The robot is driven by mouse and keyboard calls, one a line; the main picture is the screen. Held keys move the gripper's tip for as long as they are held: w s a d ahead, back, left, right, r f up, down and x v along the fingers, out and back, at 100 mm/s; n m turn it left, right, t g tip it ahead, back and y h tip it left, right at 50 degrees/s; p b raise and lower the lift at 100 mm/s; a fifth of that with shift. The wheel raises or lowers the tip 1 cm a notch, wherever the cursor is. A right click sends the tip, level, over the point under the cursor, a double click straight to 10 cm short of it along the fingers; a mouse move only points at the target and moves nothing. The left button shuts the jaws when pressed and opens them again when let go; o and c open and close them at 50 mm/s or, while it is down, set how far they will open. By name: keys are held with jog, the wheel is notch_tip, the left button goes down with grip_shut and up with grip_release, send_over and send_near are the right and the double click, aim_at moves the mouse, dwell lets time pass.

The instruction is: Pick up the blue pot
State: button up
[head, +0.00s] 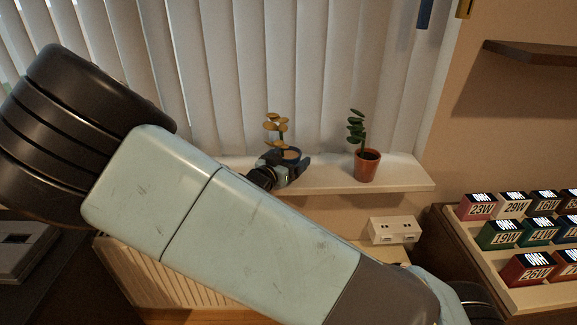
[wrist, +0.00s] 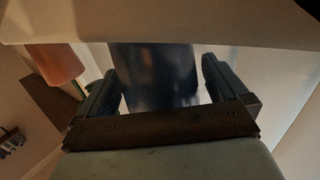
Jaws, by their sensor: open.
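The blue pot (head: 291,154) stands on the white window sill and holds a plant with yellow-brown leaves. My gripper (head: 290,170) is at the pot, and the gripper and wrist hide much of it in the head view. In the wrist view the dark blue pot (wrist: 153,75) fills the space between the two fingers of my gripper (wrist: 160,88). The fingers are open, one on each side of the pot, with a visible gap on the right. Contact on the left cannot be told clearly.
An orange-brown pot (head: 367,165) with a green plant stands to the right on the sill (head: 405,178). Vertical blinds (head: 210,80) hang behind. A white socket box (head: 395,230) is below. Several coloured numbered boxes (head: 500,235) sit at the right.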

jog(key=shift+s+f, duration=0.1)
jog(key=c, duration=1.4)
